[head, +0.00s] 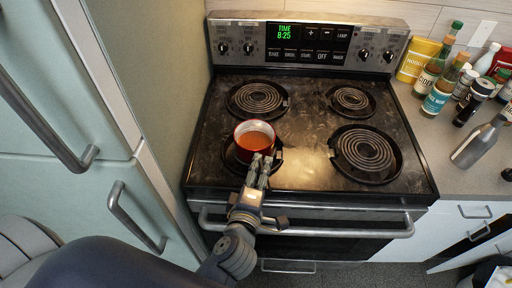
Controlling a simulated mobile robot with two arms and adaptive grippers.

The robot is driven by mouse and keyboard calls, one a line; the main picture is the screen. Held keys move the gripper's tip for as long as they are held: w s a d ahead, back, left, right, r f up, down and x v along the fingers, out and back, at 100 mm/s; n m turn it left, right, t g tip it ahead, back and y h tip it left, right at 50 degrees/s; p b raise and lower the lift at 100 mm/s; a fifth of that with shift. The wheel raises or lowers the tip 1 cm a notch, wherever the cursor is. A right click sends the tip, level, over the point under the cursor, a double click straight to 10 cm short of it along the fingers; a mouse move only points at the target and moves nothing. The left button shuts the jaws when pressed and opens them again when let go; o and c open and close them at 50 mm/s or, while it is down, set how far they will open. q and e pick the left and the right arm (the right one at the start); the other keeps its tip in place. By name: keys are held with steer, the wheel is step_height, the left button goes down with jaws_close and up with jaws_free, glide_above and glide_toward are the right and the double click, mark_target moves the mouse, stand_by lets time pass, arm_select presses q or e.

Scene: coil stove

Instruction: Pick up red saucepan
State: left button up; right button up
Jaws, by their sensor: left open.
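The red saucepan (242,129) stands upright on the front left burner of the coil stove (305,115). It has a pale inside wall and orange-brown contents. My left gripper (261,162) is at the near side of the saucepan, over the front of the burner. Its jaws are open and point toward the pan. The pan's handle is not clearly visible; it may be hidden behind the gripper. I cannot tell whether the fingers touch the pan. My right gripper is not in view.
The other burners are empty. The oven handle (350,232) runs across the stove front below my left arm. A fridge (60,120) with bar handles stands close on the left. Several bottles (437,92) and a metal bottle (473,146) occupy the right counter.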

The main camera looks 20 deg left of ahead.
arm_select(q)
steer(key=shift+x, duration=0.85)
steer(key=shift+s, duration=0.1)
jaws_close()
steer(key=shift+r, duration=0.1)
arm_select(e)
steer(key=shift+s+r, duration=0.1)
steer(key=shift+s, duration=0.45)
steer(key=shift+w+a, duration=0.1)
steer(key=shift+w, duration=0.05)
